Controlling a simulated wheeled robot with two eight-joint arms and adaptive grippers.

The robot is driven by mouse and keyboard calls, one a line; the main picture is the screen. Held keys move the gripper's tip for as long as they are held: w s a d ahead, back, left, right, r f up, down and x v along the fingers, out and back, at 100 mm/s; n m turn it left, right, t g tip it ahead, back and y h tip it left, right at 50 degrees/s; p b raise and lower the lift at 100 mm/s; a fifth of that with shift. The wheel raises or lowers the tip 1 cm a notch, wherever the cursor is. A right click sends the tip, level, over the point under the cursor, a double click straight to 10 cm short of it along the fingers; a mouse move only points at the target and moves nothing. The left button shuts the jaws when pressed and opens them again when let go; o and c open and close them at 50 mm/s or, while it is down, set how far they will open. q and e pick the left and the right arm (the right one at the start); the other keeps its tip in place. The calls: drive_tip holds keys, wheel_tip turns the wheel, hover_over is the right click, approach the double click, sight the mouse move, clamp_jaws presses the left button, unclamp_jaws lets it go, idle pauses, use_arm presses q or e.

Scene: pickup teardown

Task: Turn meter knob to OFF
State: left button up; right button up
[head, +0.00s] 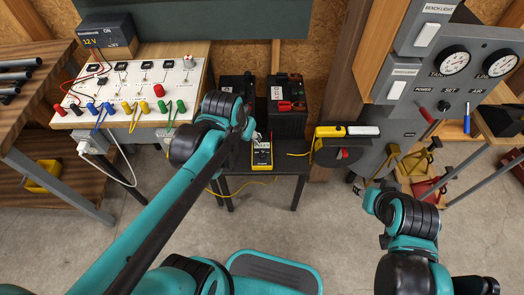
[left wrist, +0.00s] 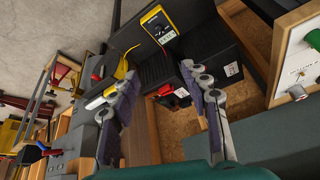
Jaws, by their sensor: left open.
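The yellow-and-black meter (head: 262,158) lies on a small black table (head: 285,185) in the head view. It also shows at the top of the left wrist view (left wrist: 158,25). Its knob is too small to make out, so its setting cannot be read. My left gripper (head: 253,134) is just beyond the meter's far end in the head view, partly hidden by its own arm. In the left wrist view its two fingers (left wrist: 163,105) are spread apart with nothing between them. My right gripper (head: 361,189) is low at the right, away from the meter; its fingers are unclear.
Two black batteries (head: 286,106) stand behind the meter. A board with coloured terminals (head: 135,97) is at the left. A yellow-and-white device (head: 346,131) sits to the right, near a grey panel with gauges (head: 455,60). A yellow lead runs beside the table.

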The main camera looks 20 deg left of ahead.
use_arm(q)
drive_tip(key=w+f+m+g, duration=0.15)
drive_tip(key=w+f, duration=0.25)
drive_tip(key=w, duration=0.4)
drive_tip(key=m+g+p, duration=0.2)
drive_tip(key=m+g, duration=0.1)
drive_tip(key=g, duration=0.1)
hover_over(262, 153)
wheel_tip(262, 153, down, 21)
drive_tip(key=shift+f, duration=0.2)
wheel_tip(262, 153, down, 8)
drive_tip(key=b, duration=0.3)
drive_tip(key=shift+f, duration=0.25)
clamp_jaws()
